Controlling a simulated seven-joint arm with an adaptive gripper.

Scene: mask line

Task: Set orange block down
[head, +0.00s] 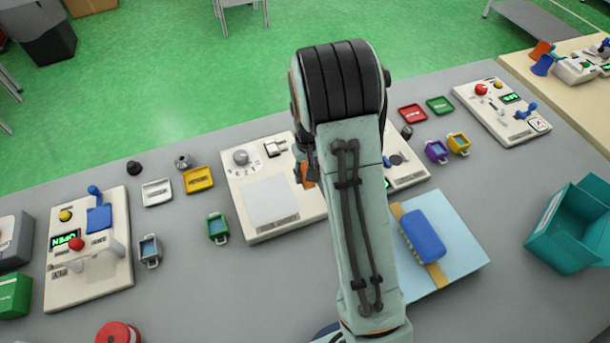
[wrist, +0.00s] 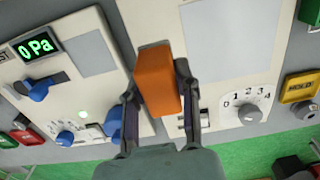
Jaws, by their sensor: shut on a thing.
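My gripper (wrist: 158,88) is shut on the orange block (wrist: 157,80), one finger on each side of it. In the head view the block (head: 307,173) shows only as a small orange piece beside my arm, and most of the gripper is hidden. In the wrist view the block appears over the edges of two cream panels, one with a numbered dial (wrist: 249,113) and one with a 0 Pa display (wrist: 40,48). I cannot tell how high the block is above them.
The dial panel has a pale square plate (head: 268,201). Yellow (head: 199,180) and white (head: 157,192) trays lie left of it. A blue brush-like object (head: 423,235) lies on a light blue board (head: 462,238). A teal bin (head: 560,245) stands at right.

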